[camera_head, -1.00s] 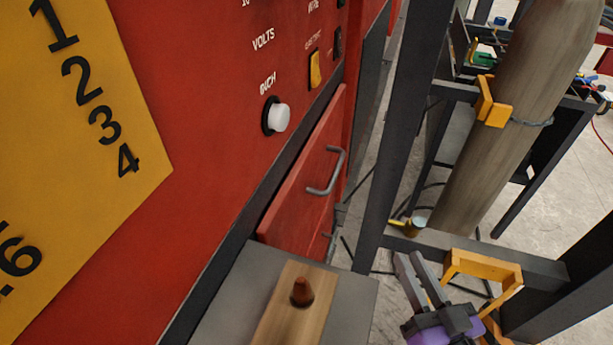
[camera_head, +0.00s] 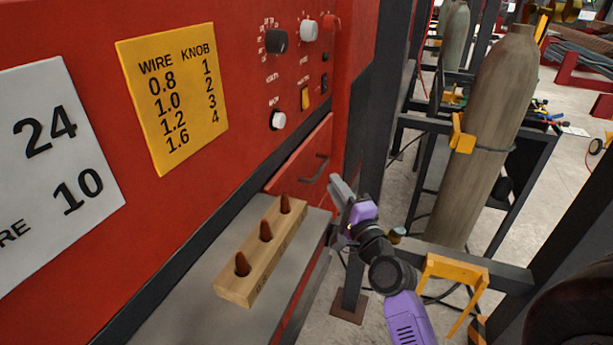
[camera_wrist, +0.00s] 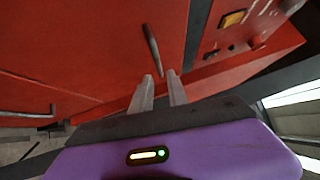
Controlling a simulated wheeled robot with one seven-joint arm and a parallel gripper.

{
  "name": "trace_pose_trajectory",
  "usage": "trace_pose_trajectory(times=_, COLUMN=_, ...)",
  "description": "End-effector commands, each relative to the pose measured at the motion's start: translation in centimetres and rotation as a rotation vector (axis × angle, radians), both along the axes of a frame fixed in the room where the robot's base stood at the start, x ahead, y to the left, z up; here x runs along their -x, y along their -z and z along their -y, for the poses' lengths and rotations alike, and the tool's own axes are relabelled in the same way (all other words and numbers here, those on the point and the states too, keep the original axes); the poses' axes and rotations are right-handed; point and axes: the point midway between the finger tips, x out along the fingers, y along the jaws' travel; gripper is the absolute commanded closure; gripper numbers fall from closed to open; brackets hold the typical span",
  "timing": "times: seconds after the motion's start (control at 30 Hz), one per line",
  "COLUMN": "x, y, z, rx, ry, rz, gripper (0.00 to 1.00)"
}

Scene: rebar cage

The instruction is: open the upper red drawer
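The upper red drawer (camera_head: 290,176) is in the front of the red cabinet, below the control panel, and looks shut. Its grey bar handle (camera_head: 316,170) shows on the drawer front. In the wrist view the same handle (camera_wrist: 152,46) points down toward my fingertips. My gripper (camera_head: 336,187) is just right of the handle in the head view. In the wrist view my gripper (camera_wrist: 159,76) has its two fingers apart, with the handle's near end at or just beyond the gap. I cannot tell whether they touch it.
A grey ledge (camera_head: 185,315) carries a wooden block (camera_head: 262,262) with several brown cones, left of my arm. A dark post (camera_head: 376,130) stands close behind my gripper. A gas cylinder (camera_head: 490,130) is at right. Another handle (camera_wrist: 27,114) shows lower left in the wrist view.

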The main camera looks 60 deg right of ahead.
Motion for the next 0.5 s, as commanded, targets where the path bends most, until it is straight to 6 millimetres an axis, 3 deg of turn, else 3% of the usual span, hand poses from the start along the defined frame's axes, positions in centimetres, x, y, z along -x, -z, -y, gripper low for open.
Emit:
trace_pose_trajectory(times=0.23, x=-0.7, y=-0.1, z=0.2, rx=-0.046, ry=-0.019, rz=0.034, gripper=0.80)
trace_pose_trajectory(times=0.5, x=-3.6, y=-0.8, z=2.8, rx=-0.044, ry=-0.017, rz=0.032, gripper=0.80)
